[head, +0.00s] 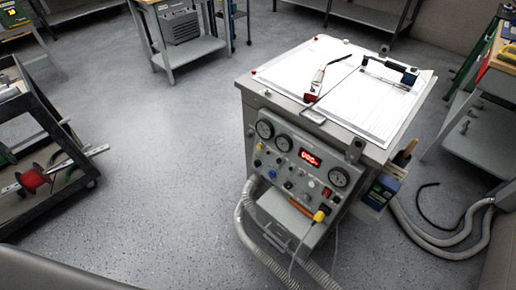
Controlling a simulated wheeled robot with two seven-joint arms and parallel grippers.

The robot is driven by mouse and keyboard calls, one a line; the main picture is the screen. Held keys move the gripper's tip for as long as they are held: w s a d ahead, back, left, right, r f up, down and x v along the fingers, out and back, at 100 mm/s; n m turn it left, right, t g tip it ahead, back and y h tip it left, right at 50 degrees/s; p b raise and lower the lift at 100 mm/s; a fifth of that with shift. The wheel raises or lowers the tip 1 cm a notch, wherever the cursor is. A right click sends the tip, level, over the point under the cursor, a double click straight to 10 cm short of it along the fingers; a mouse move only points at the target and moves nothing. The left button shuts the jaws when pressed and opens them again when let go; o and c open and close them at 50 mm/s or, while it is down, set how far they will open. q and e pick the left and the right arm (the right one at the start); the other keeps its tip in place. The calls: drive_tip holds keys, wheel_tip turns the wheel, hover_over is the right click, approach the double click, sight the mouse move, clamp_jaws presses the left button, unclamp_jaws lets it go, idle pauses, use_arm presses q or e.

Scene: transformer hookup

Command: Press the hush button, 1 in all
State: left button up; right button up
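A grey test cabinet (262,100) stands right of the middle in the head view. Its sloped front panel (282,158) carries round gauges, a lit red display (310,158), a red switch (327,192) and several small coloured knobs or buttons, among them a yellow one (259,147) and a blue one (272,174). The labels are too small to read, so I cannot tell which one is the hush button. Neither of my grippers shows in this view.
Papers and a red-and-white handheld tool (315,83) lie on the cabinet top. Corrugated hoses (250,235) run down its front left, and more hose (450,240) lies on the floor at right. A dark cart (45,125) stands at left. Open floor (150,190) lies between.

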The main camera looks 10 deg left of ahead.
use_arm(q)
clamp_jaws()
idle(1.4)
